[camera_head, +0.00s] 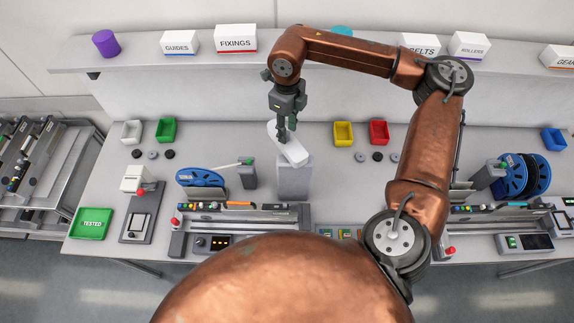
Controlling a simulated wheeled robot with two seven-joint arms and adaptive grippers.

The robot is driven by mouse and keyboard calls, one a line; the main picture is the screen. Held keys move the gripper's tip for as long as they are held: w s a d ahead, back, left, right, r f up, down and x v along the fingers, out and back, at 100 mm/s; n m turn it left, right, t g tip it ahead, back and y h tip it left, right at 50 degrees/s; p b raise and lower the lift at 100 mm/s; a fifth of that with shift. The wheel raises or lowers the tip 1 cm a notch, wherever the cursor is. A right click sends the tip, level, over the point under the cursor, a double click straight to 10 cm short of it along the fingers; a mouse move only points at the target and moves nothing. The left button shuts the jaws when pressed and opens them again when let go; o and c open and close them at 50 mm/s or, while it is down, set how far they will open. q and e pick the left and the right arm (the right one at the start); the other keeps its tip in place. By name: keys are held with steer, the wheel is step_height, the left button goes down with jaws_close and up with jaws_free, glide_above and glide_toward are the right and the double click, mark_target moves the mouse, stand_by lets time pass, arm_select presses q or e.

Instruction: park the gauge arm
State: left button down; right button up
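A white, rounded, elongated piece, which looks like the gauge arm (293,152), lies slanted on top of a grey block-shaped stand (294,182) at the middle of the bench. My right gripper (286,137) points down from above, with its fingers at the far part of the white piece. The fingers overlap the piece in this view and look close together. I cannot tell whether they grip it or only hover over it. My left gripper is not in view.
Feeders with blue reels (200,178) stand left and right along the bench (105,190). Small bins, including yellow (343,133) and red (378,132), sit at the back. A shelf (130,55) carries label boxes. A green TESTED tray (90,224) is at left.

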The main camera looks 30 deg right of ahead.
steer(key=shift+r+p, duration=1.95)
steer(key=shift+r, duration=1.85)
